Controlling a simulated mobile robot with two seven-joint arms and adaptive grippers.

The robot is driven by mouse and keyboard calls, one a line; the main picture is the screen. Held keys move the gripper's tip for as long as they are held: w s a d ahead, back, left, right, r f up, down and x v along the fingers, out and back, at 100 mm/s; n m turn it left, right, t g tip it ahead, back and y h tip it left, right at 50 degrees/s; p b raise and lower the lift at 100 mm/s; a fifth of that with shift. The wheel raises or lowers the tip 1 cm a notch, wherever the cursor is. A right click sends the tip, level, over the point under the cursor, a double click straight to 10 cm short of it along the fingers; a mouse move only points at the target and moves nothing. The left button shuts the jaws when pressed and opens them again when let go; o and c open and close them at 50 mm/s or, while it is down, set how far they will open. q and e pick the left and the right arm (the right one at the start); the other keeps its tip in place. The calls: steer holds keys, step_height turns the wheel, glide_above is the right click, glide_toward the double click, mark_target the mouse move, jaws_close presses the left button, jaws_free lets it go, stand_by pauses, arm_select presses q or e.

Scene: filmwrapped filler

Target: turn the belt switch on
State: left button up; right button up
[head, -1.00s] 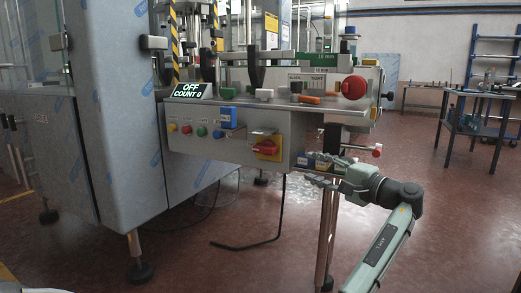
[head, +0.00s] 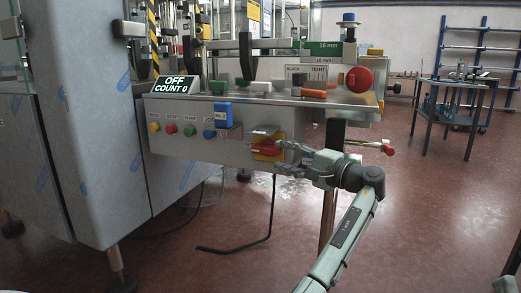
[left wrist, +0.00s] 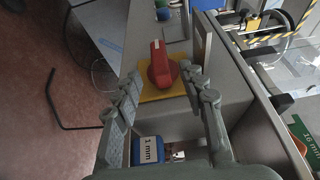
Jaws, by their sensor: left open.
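The belt switch is a red rotary handle (head: 265,150) on a yellow plate, on the front of the grey control box (head: 190,145). In the head view its handle lies roughly level. A display (head: 173,85) above reads OFF, COUNT 0. My left gripper (head: 283,156) is open at the right side of the switch. In the left wrist view the red handle (left wrist: 162,66) stands between the spread fingertips of my left gripper (left wrist: 160,82), near their ends; whether they touch it I cannot tell. My right gripper is not in view.
A red knob (head: 359,80) is at upper right.

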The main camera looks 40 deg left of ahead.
mark_target(265, 150)
arm_select(q)
steer(key=a, duration=0.4)
steer(key=w+a, duration=0.1)
steer(key=a, duration=0.2)
steer(key=shift+c, duration=0.6)
jaws_close()
